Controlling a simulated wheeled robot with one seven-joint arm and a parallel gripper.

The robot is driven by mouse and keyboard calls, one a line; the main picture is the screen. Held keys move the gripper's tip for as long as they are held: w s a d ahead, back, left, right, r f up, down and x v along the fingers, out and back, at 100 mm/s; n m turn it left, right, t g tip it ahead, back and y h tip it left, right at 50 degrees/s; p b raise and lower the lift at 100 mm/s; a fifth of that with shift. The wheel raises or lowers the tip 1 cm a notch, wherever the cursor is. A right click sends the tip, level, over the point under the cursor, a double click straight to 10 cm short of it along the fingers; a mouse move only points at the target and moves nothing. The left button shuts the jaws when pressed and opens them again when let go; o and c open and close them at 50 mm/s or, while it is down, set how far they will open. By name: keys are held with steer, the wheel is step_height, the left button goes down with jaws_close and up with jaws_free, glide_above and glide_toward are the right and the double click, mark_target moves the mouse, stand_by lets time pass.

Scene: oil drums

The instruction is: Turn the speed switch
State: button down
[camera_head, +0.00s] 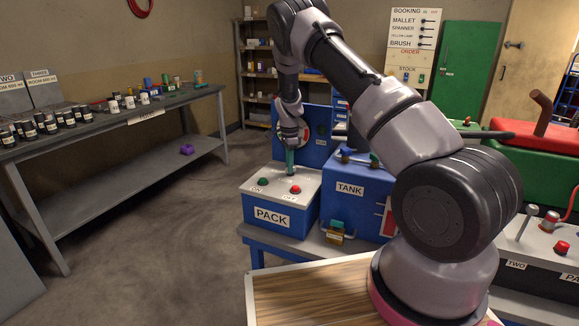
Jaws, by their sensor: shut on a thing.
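My gripper (290,170) points down onto the grey top of the blue box marked PACK (293,219), toward its back edge. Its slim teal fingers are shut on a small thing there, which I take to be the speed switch. The switch itself is hidden by the fingers, so I cannot tell which way it is set. In front of the fingers on the same top are a green button (263,181) at left and a red button (295,189) at right. A blue panel with a round dial (306,136) stands behind, partly covered by my wrist.
The blue box marked TANK (350,189) stands right beside the PACK box, with small taps on top. A brass padlock-like piece (336,232) is in front of it. A grey bench (110,115) with several jars is at left. The floor between is clear.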

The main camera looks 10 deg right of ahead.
steer(key=c, duration=0.9)
jaws_free()
step_height(320, 180, up, 11)
steer(key=shift+f, duration=0.1)
